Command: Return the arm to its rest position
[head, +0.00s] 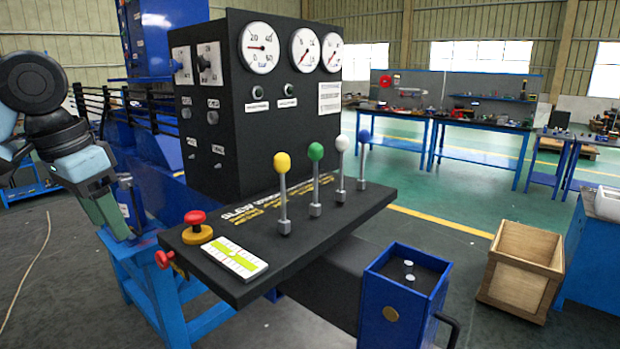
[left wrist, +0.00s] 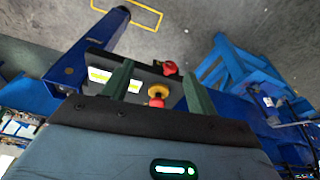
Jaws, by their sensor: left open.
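My left arm comes in from the left in the head view, and its gripper (head: 118,220) points downward beside the left end of the black control console. The left wrist view shows its two green fingers (left wrist: 158,82) apart, with nothing held between them. Past the fingers are the console's red mushroom button on a yellow base (head: 197,226) and a second red knob (head: 164,259). In the head view the gripper is apart from the button, to its left. My right gripper is not in view.
The console panel (head: 300,262) carries levers with yellow (head: 283,163), green, white and blue knobs. A black gauge cabinet (head: 280,125) stands behind. A blue frame (head: 165,310) is below the gripper. A blue box (head: 375,310) and a wooden crate (head: 522,270) stand right.

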